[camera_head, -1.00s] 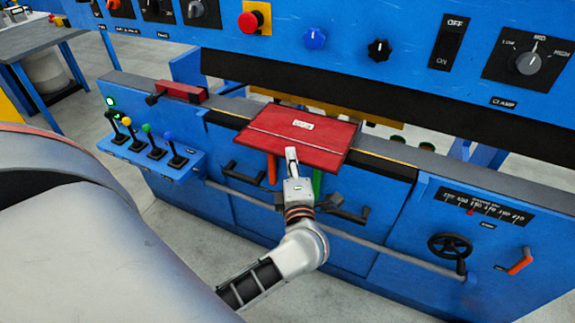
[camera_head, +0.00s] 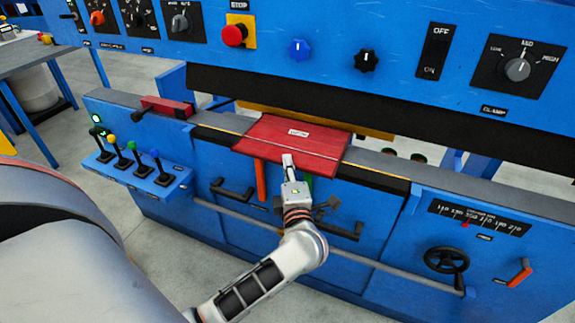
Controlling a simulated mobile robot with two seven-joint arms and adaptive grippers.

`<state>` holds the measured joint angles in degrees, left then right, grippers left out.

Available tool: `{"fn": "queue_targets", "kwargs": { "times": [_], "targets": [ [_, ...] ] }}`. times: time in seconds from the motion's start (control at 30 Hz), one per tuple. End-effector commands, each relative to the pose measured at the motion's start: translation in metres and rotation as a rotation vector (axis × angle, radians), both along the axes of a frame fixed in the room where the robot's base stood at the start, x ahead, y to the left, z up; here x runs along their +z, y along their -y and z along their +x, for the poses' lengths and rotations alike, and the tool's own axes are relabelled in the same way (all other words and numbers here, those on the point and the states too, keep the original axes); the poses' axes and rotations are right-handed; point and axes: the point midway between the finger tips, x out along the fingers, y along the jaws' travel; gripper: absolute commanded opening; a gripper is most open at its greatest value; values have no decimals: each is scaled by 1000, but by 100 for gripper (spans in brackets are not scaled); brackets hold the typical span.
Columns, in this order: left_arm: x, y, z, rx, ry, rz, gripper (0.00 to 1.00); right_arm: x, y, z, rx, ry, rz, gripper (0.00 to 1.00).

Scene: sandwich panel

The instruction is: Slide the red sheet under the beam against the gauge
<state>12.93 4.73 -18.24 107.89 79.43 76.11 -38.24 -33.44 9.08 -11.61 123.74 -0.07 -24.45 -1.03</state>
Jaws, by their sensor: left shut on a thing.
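The red sheet (camera_head: 280,138) lies on the bed of the blue machine, with a small white label on it. Its near edge sticks out past the front edge of the bed. Its far edge is close to the dark beam (camera_head: 400,108); I cannot tell how far under it reaches. My left gripper (camera_head: 288,162) is shut on the middle of the sheet's near edge, its arm coming up from below. A yellow strip (camera_head: 380,133) shows behind the beam at the back; I cannot tell if it is the gauge. My right gripper is not in view.
The upper blue panel carries a red stop button (camera_head: 233,35), knobs and an on/off switch. Coloured levers (camera_head: 138,162) stand at left. A red block (camera_head: 168,106) sits on the bed's left. A handwheel (camera_head: 446,252) and a dial scale are at right.

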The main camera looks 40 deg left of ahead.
Motion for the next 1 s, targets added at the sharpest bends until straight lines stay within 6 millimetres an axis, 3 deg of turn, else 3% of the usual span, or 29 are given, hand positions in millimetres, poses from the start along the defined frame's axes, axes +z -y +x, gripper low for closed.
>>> {"fn": "queue_targets", "kwargs": {
  "times": [0.33, 0.4, 0.43, 0.8, 1.0],
  "targets": [
    [1, 0, 3, 0, 3, 1, 0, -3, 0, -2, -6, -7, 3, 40],
    [1, 0, 2, 0, 2, 1, 22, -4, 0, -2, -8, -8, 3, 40],
    [1, 0, 2, 0, 2, 1, 26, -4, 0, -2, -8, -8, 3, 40],
    [-2, 1, 1, 0, -3, -1, 26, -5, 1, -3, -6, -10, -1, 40],
    [-3, 16, -14, -2, -4, -3, 26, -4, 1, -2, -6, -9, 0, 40]
  ]
}}
